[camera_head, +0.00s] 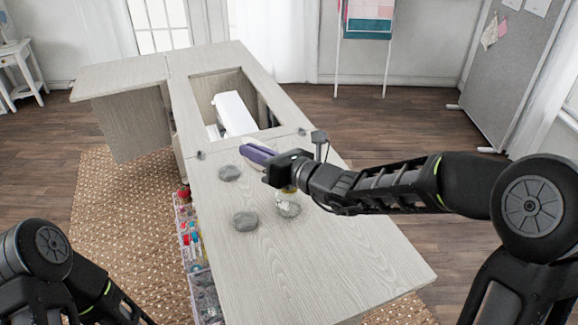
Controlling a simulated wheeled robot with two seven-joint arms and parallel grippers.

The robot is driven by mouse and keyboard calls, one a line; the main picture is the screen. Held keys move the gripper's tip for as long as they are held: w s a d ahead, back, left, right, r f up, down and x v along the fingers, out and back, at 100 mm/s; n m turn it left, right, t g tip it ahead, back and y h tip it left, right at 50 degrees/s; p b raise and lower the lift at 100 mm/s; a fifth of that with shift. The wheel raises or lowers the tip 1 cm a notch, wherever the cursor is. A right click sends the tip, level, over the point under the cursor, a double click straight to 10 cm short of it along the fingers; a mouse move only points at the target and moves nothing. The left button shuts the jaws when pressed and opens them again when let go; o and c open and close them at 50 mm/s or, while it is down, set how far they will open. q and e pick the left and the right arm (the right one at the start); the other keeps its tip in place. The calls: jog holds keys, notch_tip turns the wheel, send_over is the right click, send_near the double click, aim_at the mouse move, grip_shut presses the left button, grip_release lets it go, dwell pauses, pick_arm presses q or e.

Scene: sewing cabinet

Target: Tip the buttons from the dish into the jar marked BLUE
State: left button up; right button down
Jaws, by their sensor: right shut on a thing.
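My right gripper (264,157) is over the cabinet top (300,265), its jaws toward the left. It is shut on a narrow purple thing (256,151); I cannot tell whether this is the dish seen edge-on. A clear jar (289,207) stands on the top just below my right wrist, partly hidden by it. I can read no BLUE mark and make out no loose buttons. My left gripper is outside the view.
Behind the gripper is an open well with a white machine (234,113) in it. A clear organizer (196,250) with coloured items hangs along the cabinet's left side. The near part of the top is bare.

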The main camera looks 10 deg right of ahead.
jog(key=shift+w+d+r+m+t+p, duration=0.1)
jog(key=shift+d+r+m+t+p, duration=0.2)
jog(key=shift+d+r+m+p, duration=0.15)
jog(key=shift+w+d+f+m+t+y, duration=0.1)
jog(key=shift+d+f+m+t+y, duration=0.25)
jog(key=shift+d+m, duration=0.35)
dwell(0.7)
jog(key=shift+w+d+r+m+t+y, duration=0.15)
jog(key=shift+d+r+m+t+y, duration=0.25)
jog(key=shift+m, duration=0.45)
jog(key=shift+w+d+r+m+t, duration=0.1)
jog(key=shift+d+m+t, duration=0.05)
jog(key=shift+d+m, duration=0.3)
jog(key=shift+w+d+r+m+t, duration=0.1)
jog(key=shift+d+m, duration=0.3)
jog(key=shift+m, duration=0.05)
dwell(0.4)
jog(key=shift+d+f+m+b, duration=0.2)
jog(key=shift+d+m+b, duration=0.1)
jog(key=shift+d+b, duration=0.15)
jog(key=shift+w+d+f+t, duration=0.1)
jog(key=shift+d+f+t, duration=0.05)
jog(key=shift+d+t, duration=0.15)
jog(key=shift+d+f+m, duration=0.15)
jog(key=shift+d+m, duration=0.1)
jog(key=shift+m, duration=0.25)
jog(key=shift+w+d+f+b, duration=0.1)
jog(key=shift+d+f+b, duration=0.05)
jog(key=shift+d+b, duration=0.2)
